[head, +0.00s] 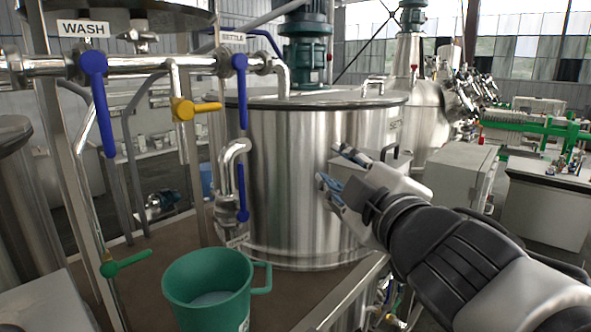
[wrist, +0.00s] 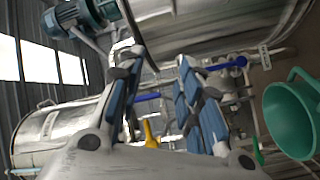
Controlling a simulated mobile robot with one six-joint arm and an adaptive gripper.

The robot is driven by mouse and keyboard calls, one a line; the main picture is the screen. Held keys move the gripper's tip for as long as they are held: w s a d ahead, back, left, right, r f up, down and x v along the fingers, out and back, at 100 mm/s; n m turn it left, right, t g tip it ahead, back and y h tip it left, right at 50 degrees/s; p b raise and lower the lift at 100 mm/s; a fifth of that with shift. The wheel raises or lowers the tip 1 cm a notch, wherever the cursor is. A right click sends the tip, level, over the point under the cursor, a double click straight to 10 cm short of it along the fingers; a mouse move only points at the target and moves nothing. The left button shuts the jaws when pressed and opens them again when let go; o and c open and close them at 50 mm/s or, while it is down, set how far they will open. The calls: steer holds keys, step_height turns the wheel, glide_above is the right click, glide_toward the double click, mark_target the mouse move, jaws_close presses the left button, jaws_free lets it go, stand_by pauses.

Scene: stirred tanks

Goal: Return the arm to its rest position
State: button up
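My gripper (head: 336,172) is raised in front of the large steel tank (head: 300,150), pointing left toward the pipework. Its two blue-padded fingers are spread apart with nothing between them. In the wrist view my gripper (wrist: 158,85) also shows open and empty, with pipes and valve handles beyond the fingers. My arm reaches in from the lower right corner of the head view. I cannot tell the exact gap between the fingers and the tank wall.
A green jug (head: 210,288) holding pale liquid stands at the lower middle. Blue lever valves (head: 240,90), a yellow valve handle (head: 195,108) and a green valve handle (head: 125,263) sit on pipes at left. A grey cabinet (head: 460,178) stands behind my arm.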

steer(key=s+d+f+m+g+h, duration=0.3)
steer(key=s+d+f+m+h, duration=0.15)
steer(key=d+f+m, duration=0.45)
steer(key=s+a+f+m+g, duration=0.2)
steer(key=s+f+m+g, duration=0.4)
steer(key=s+f, duration=1.3)
steer(key=g, duration=0.3)
steer(key=shift+g, duration=0.4)
steer(key=shift+w+d, duration=0.1)
steer(key=shift+d, duration=0.1)
